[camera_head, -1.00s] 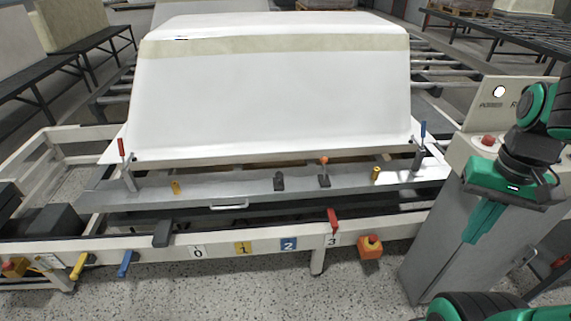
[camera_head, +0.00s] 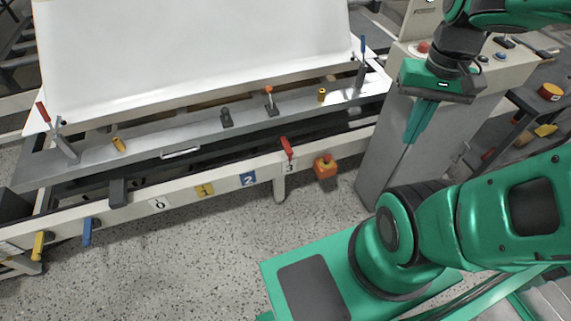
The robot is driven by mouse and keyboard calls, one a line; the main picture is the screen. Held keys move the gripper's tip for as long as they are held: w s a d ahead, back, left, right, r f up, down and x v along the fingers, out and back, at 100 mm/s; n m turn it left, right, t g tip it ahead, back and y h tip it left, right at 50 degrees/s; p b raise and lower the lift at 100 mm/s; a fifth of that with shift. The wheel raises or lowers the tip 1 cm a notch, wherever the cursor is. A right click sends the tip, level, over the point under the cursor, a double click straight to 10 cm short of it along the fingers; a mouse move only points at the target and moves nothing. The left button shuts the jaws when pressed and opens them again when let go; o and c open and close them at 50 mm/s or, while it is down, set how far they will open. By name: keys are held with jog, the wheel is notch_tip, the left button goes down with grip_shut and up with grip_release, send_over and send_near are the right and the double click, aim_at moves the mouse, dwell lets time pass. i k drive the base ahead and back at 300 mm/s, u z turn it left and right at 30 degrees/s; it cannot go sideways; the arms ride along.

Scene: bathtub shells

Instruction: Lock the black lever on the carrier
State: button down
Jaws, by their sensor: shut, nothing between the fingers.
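A small black lever-like piece (camera_head: 227,118) stands on the grey metal plate of the carrier (camera_head: 180,133), below the white tub shell (camera_head: 190,50). A larger black handle (camera_head: 118,192) sits on the cream front beam, lower left. I cannot tell from this distance whether either is locked. My gripper (camera_head: 410,138) hangs fingers down at the right, in front of the grey control cabinet, well apart from both black pieces. Its green fingers are together and empty.
The plate also carries a red-handled clamp (camera_head: 58,133), a blue-handled clamp (camera_head: 362,62) and an orange-tipped lever (camera_head: 270,99). The control cabinet (camera_head: 385,135) stands close to my gripper. Speckled floor lies clear in front.

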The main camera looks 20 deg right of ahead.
aim_at(224, 111)
jog(key=k, duration=1.35)
jog(key=z, duration=0.3)
jog(key=i, duration=1.75)
jog(key=u, duration=0.3)
